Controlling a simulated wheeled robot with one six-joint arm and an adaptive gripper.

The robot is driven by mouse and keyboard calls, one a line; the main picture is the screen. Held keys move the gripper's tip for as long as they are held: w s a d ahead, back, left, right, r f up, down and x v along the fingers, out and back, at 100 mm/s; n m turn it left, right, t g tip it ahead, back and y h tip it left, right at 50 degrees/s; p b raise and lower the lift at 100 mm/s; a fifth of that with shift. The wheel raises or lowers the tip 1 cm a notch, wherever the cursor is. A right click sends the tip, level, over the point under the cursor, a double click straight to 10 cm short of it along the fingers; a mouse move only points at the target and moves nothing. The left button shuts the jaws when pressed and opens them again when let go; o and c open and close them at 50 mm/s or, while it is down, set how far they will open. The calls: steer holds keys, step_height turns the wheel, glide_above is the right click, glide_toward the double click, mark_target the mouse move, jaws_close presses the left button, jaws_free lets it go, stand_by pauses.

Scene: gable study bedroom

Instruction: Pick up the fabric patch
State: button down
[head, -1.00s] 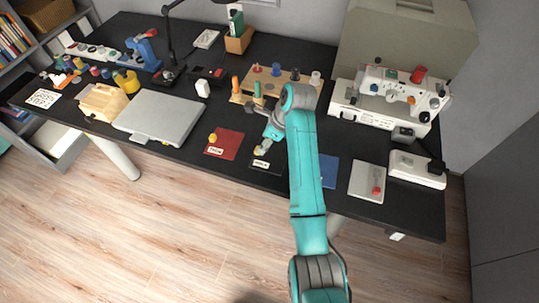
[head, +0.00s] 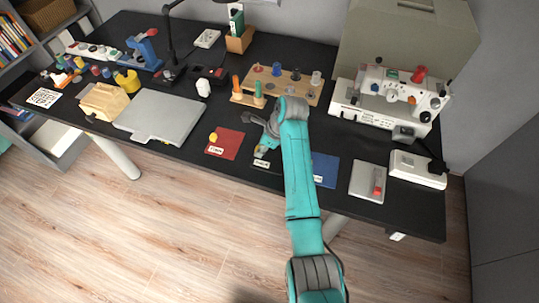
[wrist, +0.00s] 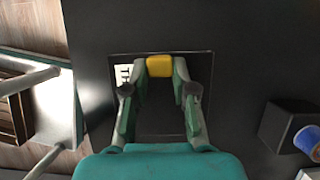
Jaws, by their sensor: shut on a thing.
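The fabric patch (wrist: 160,66) shows as a small yellow piece with rounded corners in the wrist view. It lies between the two fingertips of my gripper (wrist: 160,70), which is shut on it. In the head view my gripper (head: 262,147) is low over a black mat (head: 261,163) near the table's front edge. The mat also shows below the fingers in the wrist view (wrist: 160,122), with a white label partly hidden by the left finger. I cannot tell whether the patch touches the mat. My arm hides part of the mat in the head view.
A red mat (head: 231,143) with a yellow item lies to the left, a blue mat (head: 326,172) to the right. A wooden rack (head: 298,88) with spools stands behind. A sewing machine (head: 392,98) is at the right, and a grey flat case (head: 160,115) at the left.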

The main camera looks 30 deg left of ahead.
steer(key=shift+r, duration=0.1)
step_height(320, 180, up, 10)
stand_by(0.6)
